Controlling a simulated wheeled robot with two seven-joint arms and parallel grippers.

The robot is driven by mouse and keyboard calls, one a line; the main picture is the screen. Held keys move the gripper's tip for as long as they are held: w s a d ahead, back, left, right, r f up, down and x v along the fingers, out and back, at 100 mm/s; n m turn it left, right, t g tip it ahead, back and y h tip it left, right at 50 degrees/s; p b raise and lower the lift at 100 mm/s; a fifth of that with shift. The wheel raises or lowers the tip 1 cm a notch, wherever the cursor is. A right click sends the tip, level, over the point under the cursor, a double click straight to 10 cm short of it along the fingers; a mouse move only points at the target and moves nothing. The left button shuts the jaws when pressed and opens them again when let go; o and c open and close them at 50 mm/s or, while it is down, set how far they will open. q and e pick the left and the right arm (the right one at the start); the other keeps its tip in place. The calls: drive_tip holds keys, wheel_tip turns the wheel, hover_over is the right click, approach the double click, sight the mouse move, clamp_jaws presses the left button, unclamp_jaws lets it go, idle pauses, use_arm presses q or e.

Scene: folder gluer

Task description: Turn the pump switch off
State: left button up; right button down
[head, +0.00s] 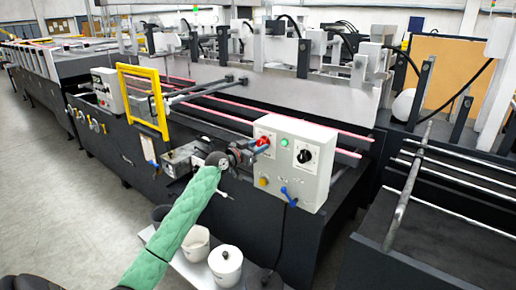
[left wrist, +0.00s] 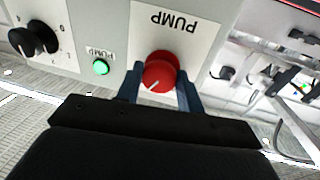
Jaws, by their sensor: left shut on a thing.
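The pump switch is a red round knob (left wrist: 160,72) on a white plate marked PUMP in the left wrist view. In the head view the red knob (head: 263,141) shows at the left of a light grey control box (head: 318,179). My left gripper (left wrist: 160,90) is shut on the knob, one dark finger on each side of it. In the head view my left gripper (head: 247,152) reaches the box from the left, on a green-sleeved arm. A white pointer line on the knob aims to the lower left in the wrist view. My right gripper is not in view.
A lit green pump lamp (left wrist: 101,67) and a black dial (left wrist: 36,38) sit beside the knob. A yellow button (head: 263,182) and a blue lever (head: 287,194) are low on the box. White pots (head: 226,262) stand below; a yellow frame (head: 143,99) stands left.

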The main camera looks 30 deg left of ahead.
use_arm(q)
drive_tip(key=shift+f+n, duration=0.1)
drive_tip(key=shift+n, duration=0.2)
drive_tip(key=shift+n+b, duration=0.5)
drive_tip(key=shift+n, duration=0.4)
drive_tip(key=shift+n+t, duration=0.3)
drive_tip(key=shift+n, duration=1.6)
drive_tip(key=n, duration=0.3)
drive_tip(key=shift+d+t+y+p, duration=0.1)
drive_tip(key=shift+t+y+p, duration=0.2)
drive_tip(key=shift+t+p, duration=0.1)
drive_tip(key=shift+n+y+p, duration=0.5)
drive_tip(key=shift+n+p, duration=0.4)
drive_tip(key=shift+n, duration=1.5)
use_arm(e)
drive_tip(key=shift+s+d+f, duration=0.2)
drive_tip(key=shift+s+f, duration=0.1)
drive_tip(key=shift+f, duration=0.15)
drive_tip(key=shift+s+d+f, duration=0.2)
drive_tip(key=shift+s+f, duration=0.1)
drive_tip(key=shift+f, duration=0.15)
